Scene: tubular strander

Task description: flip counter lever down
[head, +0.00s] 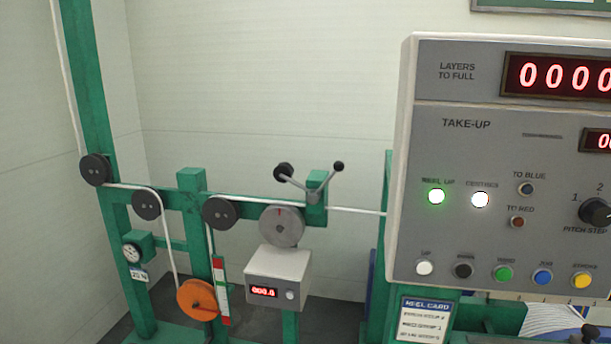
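The counter lever (327,183) sits on a green post right of the counter's grey measuring wheel (282,226). Its grey handle slants up to the right and ends in a black ball knob (338,166). A second grey arm slants up to the left from the same pivot to a black roller (283,172), which is above the wheel and apart from it. The grey counter box (279,265) below has a red display reading 000.0 and a pale button. Neither of my grippers is in view.
A large grey control panel (470,150) with lit buttons fills the right side, close to me. Green frame posts carry dark pulleys (220,213), a white line and an orange wheel (198,299). A dark knob-like part shows at the lower right edge. Open space surrounds the lever's top.

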